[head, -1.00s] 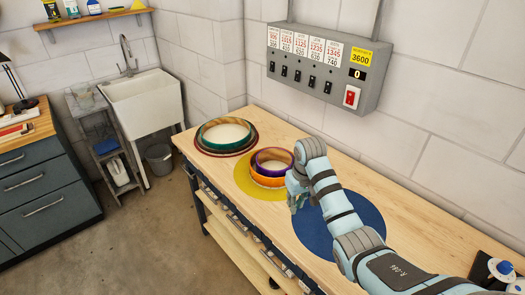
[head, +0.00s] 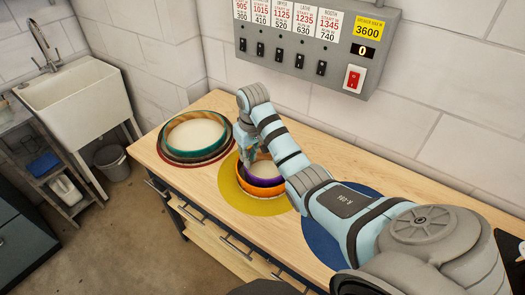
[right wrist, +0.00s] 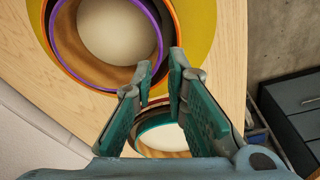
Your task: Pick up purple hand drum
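The purple hand drum (head: 264,181) is an open ring with a pale head. It sits nested inside or on a larger orange drum (head: 262,194) over the yellow disc (head: 232,190) on the bench. My right gripper (head: 249,157) is above the far left part of its rim. In the right wrist view, the two fingers (right wrist: 163,62) are apart with nothing held, and the purple rim (right wrist: 160,38) passes just beyond and between their tips. I cannot tell whether they touch it. My left gripper is not in view.
A green drum (head: 193,153) sits in other rings over a dark red disc at the left of the bench. A blue disc (head: 322,240) lies to the right, partly behind my arm. A grey switch box (head: 310,70) hangs on the wall behind.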

